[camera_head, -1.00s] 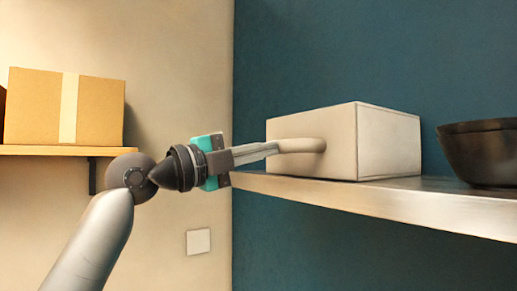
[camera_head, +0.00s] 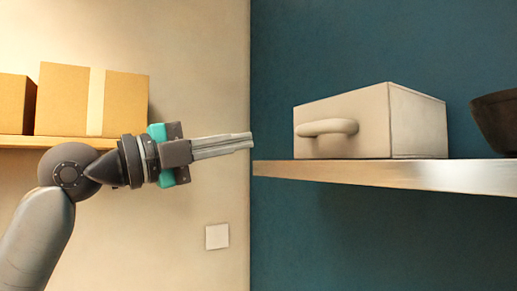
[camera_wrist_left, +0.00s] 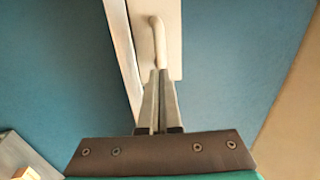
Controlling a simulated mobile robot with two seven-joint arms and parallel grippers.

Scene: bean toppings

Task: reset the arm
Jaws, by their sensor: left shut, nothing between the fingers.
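My left gripper (camera_head: 250,142) comes in from the left in the head view, held level in the air. Its fingers are shut with nothing between them. The fingertips are left of the shelf's near end and apart from the pale box's handle. In the left wrist view the closed fingers (camera_wrist_left: 158,75) point up the picture towards the handle (camera_wrist_left: 157,42), overlapping its lower end in the picture. My right gripper is not in view.
A pale box (camera_head: 420,122) with a curved handle (camera_head: 327,127) sits on a shelf (camera_head: 400,174) at the right. A dark bowl (camera_head: 497,120) stands beyond it, cut by the frame. Cardboard boxes (camera_head: 65,98) rest on a wooden shelf (camera_head: 22,141) at the left.

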